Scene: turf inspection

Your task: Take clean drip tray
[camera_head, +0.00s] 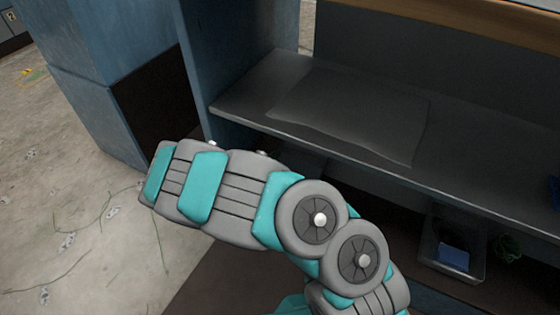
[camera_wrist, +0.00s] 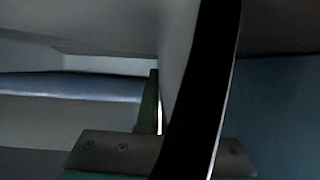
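In the head view a thin, dark grey flat sheet (camera_head: 350,105) lies on the shelf; I cannot tell if it is the drip tray. My arm crosses the middle of that view, and my gripper is hidden there. In the wrist view my gripper (camera_wrist: 165,110) shows as a grey mounting plate with a narrow dark finger standing up from it. A long black curved piece (camera_wrist: 205,90) with a bright edge runs past it, very close to the camera. I cannot tell whether this piece is a finger or something held.
The floor (camera_head: 60,190) at the left is mostly open.

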